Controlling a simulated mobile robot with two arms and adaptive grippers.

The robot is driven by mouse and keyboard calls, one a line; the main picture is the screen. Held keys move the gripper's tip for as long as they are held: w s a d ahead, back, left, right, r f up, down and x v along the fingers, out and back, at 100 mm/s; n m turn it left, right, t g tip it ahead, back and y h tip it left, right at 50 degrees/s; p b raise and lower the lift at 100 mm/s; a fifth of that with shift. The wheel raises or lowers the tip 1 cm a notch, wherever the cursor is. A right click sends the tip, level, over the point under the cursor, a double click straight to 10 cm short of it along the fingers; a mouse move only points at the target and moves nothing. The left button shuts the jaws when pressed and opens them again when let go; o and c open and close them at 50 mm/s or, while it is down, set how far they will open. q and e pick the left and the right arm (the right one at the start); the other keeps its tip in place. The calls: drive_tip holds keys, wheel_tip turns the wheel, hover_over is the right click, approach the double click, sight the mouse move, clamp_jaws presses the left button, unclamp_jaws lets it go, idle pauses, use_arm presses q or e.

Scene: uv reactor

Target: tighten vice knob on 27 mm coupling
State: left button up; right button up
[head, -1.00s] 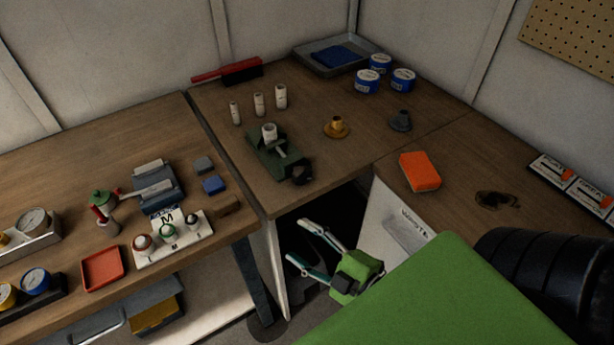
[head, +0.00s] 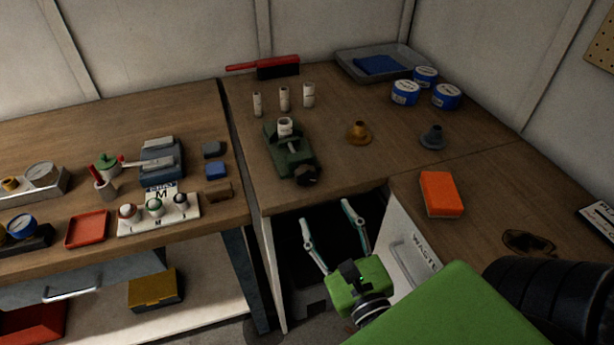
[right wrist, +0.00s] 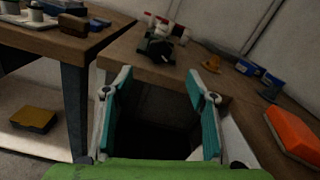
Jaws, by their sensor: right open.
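The green vice (head: 287,153) stands on the corner table, with a pale cylindrical coupling (head: 285,127) upright in its jaws. Its dark knob (head: 306,176) faces the table's front edge. In the right wrist view the vice (right wrist: 155,48) is small, at the top centre, beyond the fingers. My right gripper (head: 325,215) is open and empty, in front of and below the table edge, apart from the knob. Its two teal-padded fingers (right wrist: 160,92) spread wide in the right wrist view. My left gripper is not in view.
Several pale cylinders (head: 284,99) stand behind the vice. A brass cone (head: 359,133) and a grey cone (head: 432,137) stand to its right. An orange sponge (head: 441,194) lies near the right table edge. A dark opening (head: 290,250) lies below the table.

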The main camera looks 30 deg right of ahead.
sight(308, 179)
drive_tip(key=p+x, duration=0.6)
drive_tip(key=x, duration=0.6)
drive_tip(key=shift+w+a+r, duration=0.1)
drive_tip(key=shift+r, duration=0.05)
drive_tip(key=shift+w, duration=0.5)
drive_tip(key=c, duration=1.1)
